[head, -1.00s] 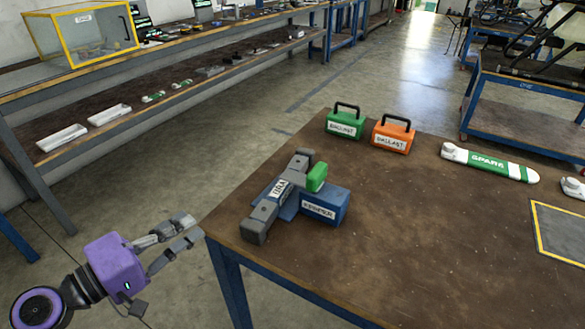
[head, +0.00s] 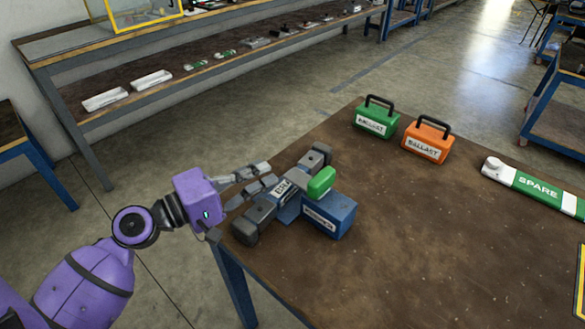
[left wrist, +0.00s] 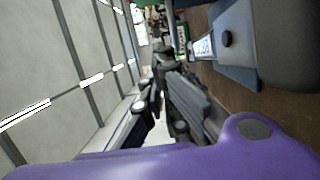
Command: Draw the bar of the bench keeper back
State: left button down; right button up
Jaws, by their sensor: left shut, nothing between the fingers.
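The bench keeper (head: 330,217) is a blue block on the near left corner of the brown table. A grey bar (head: 260,208) with a white label lies along its left side, with dark end blocks. A green handle (head: 321,181) sits on top. My left gripper (head: 270,174) is shut and empty just left of the bar in the head view; I cannot tell whether it touches. In the left wrist view the gripper fingers (left wrist: 168,88) are at centre, with the keeper's blue base (left wrist: 236,85) to the right. My right gripper is out of view.
A green ballast box (head: 377,120) and an orange ballast box (head: 427,141) stand farther back on the table (head: 420,240). A white and green spare part (head: 535,188) lies at the right. Shelves (head: 190,85) run behind on the left. The table's middle is clear.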

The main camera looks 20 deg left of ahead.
aim_at(312, 193)
pick_arm(q)
jog(key=x, duration=0.4)
jog(key=shift+w+r+p, duration=0.1)
jog(key=shift+r+p, duration=0.1)
jog(key=shift+p, duration=0.2)
jog(key=d, duration=0.1)
jog(key=d+p, duration=0.1)
jog(key=d, duration=0.1)
jog(key=shift+s+d+f, duration=0.1)
jog(key=shift+s, duration=0.25)
jog(key=shift+s+d+f+p, duration=0.15)
jog(key=shift+d+p, duration=0.15)
jog(key=shift+d, duration=0.15)
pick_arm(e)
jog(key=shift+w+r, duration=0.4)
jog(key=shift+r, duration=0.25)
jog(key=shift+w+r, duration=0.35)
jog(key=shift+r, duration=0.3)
